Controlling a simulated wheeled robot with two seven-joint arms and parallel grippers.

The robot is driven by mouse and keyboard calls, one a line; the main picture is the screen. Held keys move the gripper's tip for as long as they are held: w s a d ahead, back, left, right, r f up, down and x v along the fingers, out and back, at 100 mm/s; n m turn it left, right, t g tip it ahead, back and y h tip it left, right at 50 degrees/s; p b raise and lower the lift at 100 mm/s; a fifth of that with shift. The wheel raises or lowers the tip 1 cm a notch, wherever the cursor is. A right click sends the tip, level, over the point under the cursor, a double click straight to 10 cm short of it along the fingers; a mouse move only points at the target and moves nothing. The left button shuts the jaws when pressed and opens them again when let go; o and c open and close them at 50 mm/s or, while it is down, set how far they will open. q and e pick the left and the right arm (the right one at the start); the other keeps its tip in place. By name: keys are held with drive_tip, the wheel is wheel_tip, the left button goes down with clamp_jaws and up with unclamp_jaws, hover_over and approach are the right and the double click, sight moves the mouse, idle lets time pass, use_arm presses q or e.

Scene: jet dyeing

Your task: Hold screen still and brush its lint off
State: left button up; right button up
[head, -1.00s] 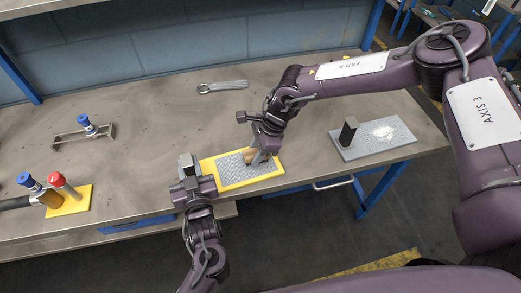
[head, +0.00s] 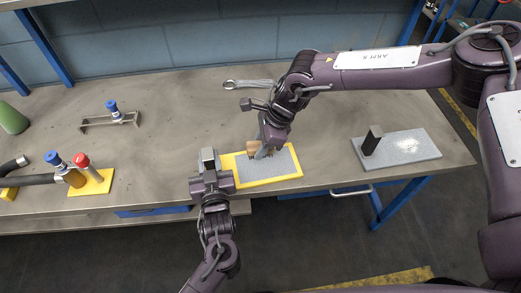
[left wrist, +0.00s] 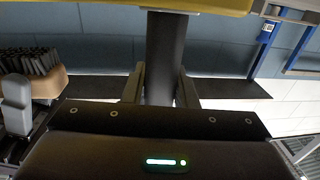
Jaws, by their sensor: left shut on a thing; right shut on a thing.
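The screen is a grey mesh panel in a yellow frame (head: 284,178), lying flat near the table's front edge in the head view. My left gripper (head: 209,167) is at its left end, shut on a dark round handle (left wrist: 165,55). The yellow frame also shows along the top of the left wrist view (left wrist: 200,5). My right gripper (head: 266,146) is shut on a brush with a tan block (head: 252,148), over the back-left part of the mesh. The brush's dark bristles (left wrist: 28,62) show in the left wrist view. Lint on the mesh is too small to tell.
A grey slab (head: 425,150) with a black upright block (head: 371,140) and a white patch lies to the right. A wrench (head: 247,84) lies behind the screen. A blue-knobbed metal bracket (head: 110,120) and a yellow plate with valves (head: 95,182) stand to the left.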

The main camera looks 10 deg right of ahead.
drive_tip(key=shift+r, duration=1.6)
use_arm(q)
drive_tip(key=o, duration=1.1)
drive_tip(key=s, duration=0.8)
drive_tip(key=s+d, duration=0.1)
drive_tip(key=s, duration=0.3)
